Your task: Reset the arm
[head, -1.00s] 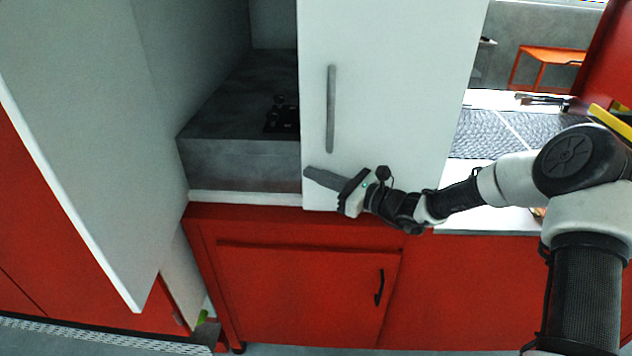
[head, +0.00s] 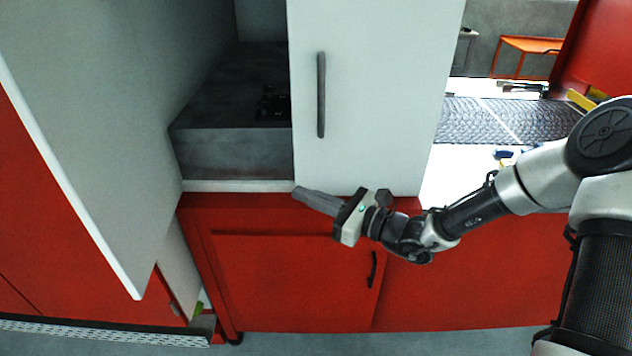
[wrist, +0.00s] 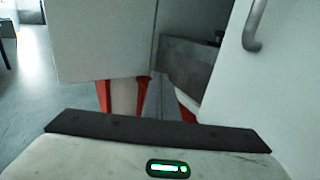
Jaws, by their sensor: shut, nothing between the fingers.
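My gripper (head: 298,193) is at the middle of the head view, at the end of my arm, which reaches in from the right. Its fingers are shut together and hold nothing. They point left, near the lower edge of a white cabinet door (head: 380,100) with a grey vertical handle (head: 321,95). I cannot tell if the fingertips touch the door. In the wrist view, the dark edge of my gripper crosses the bottom, and the door handle (wrist: 252,28) shows at upper right.
A second white door panel (head: 80,130) stands at the left. Between the panels is a grey slab (head: 230,155) with a dark item on it. Red cabinets (head: 295,280) with a black handle (head: 372,270) lie below. A textured belt (head: 520,120) and orange table (head: 525,45) are at upper right.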

